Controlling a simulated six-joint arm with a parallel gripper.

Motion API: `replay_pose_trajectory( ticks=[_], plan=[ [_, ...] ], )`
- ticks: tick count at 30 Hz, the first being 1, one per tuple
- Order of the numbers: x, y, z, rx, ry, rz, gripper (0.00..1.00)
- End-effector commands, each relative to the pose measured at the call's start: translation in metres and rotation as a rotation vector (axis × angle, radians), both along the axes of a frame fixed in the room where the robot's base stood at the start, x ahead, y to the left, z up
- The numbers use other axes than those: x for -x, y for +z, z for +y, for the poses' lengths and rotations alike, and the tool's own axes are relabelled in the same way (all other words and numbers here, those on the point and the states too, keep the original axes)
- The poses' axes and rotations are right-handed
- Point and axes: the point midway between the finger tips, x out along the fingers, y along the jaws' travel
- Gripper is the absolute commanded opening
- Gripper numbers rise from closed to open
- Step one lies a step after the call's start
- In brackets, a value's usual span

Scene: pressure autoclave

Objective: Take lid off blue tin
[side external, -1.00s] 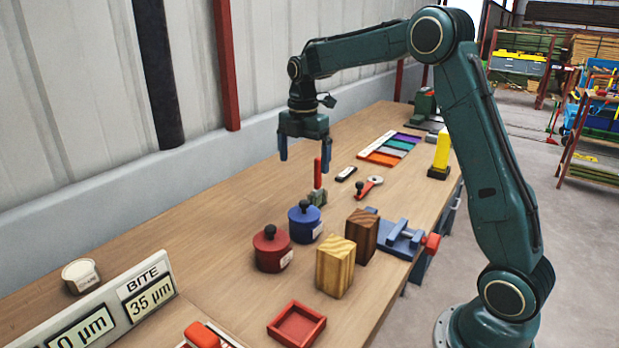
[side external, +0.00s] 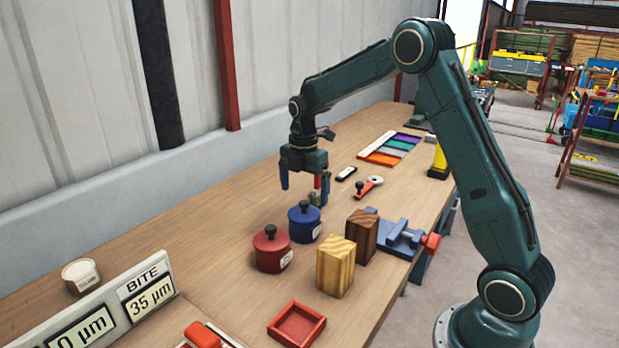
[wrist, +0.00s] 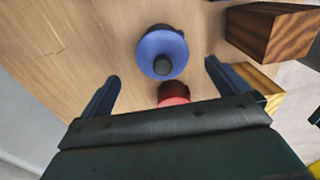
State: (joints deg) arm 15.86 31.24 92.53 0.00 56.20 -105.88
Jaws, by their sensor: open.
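The blue tin (side external: 305,228) stands upright on the bench with its blue lid (side external: 304,213) on, and a dark round knob sits on top of the lid. In the wrist view the blue lid (wrist: 161,51) lies beyond the fingertips, roughly centred between them. My gripper (side external: 305,185) is open and empty, pointing down, above and a little behind the blue tin in the side view. Its two blue fingers also show in the wrist view (wrist: 162,72), apart from the lid.
A red tin (side external: 271,253) with a knobbed lid stands close beside the blue tin. A light wooden block (side external: 335,267) and a dark wooden block (side external: 361,237) stand to the right. A red tray (side external: 296,323) lies in front.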

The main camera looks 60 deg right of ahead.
Motion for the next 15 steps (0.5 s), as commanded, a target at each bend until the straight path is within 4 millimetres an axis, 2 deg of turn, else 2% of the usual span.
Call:
replay_pose_trajectory(
  ticks=[10,15],
  plan=[
    [0.003,-0.037,0.001,-0.001,0.000,0.003,1.00],
    [0.003,-0.048,0.001,-0.001,0.000,0.002,1.00]
  ],
)
